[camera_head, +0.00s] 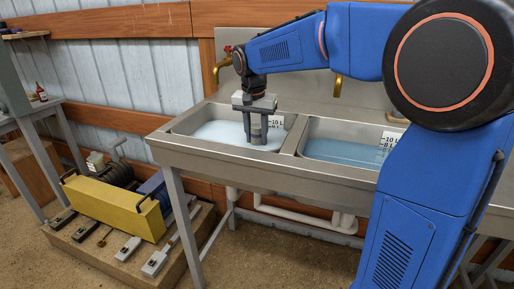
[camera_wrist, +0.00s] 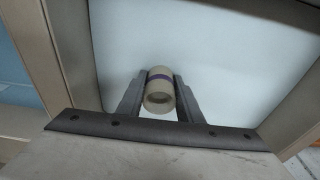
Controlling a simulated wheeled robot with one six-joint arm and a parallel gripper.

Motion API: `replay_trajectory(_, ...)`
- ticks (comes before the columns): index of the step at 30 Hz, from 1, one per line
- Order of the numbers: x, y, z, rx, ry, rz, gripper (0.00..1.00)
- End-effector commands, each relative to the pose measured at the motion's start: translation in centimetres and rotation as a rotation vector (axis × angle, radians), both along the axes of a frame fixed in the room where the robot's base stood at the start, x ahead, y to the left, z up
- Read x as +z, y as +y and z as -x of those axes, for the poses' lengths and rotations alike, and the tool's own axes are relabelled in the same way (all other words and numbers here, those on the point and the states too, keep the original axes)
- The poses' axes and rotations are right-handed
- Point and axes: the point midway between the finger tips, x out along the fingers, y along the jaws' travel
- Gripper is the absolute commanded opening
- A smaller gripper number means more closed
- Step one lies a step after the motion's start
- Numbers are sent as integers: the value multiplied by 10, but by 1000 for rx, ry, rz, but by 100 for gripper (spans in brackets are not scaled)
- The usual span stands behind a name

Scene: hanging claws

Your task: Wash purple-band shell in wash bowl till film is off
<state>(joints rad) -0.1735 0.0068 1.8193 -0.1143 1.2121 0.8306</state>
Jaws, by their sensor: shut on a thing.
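The purple-band shell (camera_wrist: 159,92) is a short cream hollow cylinder with a purple band, seen in the wrist view between the two fingers. My gripper (camera_wrist: 160,95) is shut on it, and the open end of the shell faces the camera. In the head view my gripper (camera_head: 257,138) points down into the left sink bowl (camera_head: 185,127), which holds pale, whitish liquid. The fingertips are at or near the liquid surface; I cannot tell how deep the shell sits. The shell is not clearly visible in the head view. Any film on it is too small to tell.
A right sink bowl (camera_head: 340,150) holds clearer blue water, beyond a steel divider (camera_head: 297,136). Brass taps (camera_head: 338,86) hang over the back. A yellow box (camera_head: 112,207) and tools lie on a low wooden platform at left.

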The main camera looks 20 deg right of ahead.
Motion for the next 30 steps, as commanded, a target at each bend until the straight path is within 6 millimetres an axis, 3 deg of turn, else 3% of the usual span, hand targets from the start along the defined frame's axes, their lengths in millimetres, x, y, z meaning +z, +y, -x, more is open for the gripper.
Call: replay_trajectory(30,-11,0,0,0,0,0,1)
